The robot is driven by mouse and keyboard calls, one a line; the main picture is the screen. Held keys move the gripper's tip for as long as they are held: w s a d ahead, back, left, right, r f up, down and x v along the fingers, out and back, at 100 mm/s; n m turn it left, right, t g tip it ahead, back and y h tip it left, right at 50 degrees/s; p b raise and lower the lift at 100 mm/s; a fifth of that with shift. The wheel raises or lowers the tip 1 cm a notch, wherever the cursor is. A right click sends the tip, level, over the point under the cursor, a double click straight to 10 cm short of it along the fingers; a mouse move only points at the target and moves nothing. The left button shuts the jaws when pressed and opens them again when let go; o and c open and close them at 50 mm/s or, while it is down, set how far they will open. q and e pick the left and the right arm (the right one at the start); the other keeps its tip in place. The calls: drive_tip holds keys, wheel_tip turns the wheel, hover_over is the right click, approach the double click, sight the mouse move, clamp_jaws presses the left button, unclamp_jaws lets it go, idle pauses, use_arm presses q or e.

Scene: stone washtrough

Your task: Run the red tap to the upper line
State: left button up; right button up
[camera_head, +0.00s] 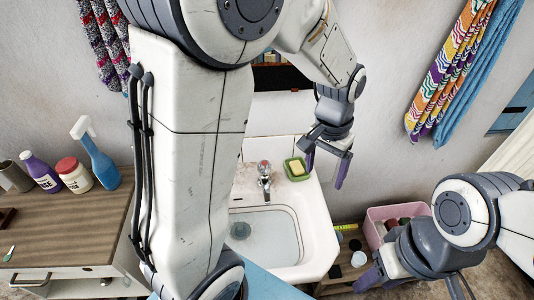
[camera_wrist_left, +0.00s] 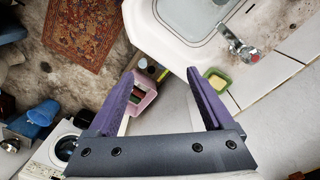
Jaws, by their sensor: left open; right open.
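The tap (camera_head: 264,182), chrome with a red top (camera_head: 263,164), stands at the back of the white washbasin (camera_head: 316,232). The tap also shows in the left wrist view (camera_wrist_left: 238,46), with its red part toward the wall. The basin's inside is pale grey with a dark round spot; I cannot make out a line or a water level. My left gripper (camera_head: 324,174) is open and empty, to the right of the tap and near the soap dish, not touching the tap. My right gripper (camera_head: 366,281) is open at the lower right, away from the basin.
A green soap dish (camera_head: 297,177) with yellow soap sits on the basin's back right corner. A pink crate (camera_head: 379,213) stands right of the basin. Bottles (camera_head: 93,155) stand on the wooden cabinet (camera_head: 70,226) at left. My left arm hides part of the basin's left side.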

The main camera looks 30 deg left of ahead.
use_arm(q)
drive_tip(key=w+a+f+n, duration=0.35)
drive_tip(key=w+a, duration=0.35)
drive_tip(key=a, duration=0.5)
drive_tip(key=n, duration=0.2)
hover_over(264, 163)
wheel_tip(264, 163, down, 4)
drive_tip(key=shift+m+y, duration=0.25)
drive_tip(key=shift+y, duration=0.05)
wheel_tip(264, 163, down, 11)
drive_tip(key=shift+s+f+p, duration=0.1)
drive_tip(key=shift+p, duration=1)
clamp_jaws()
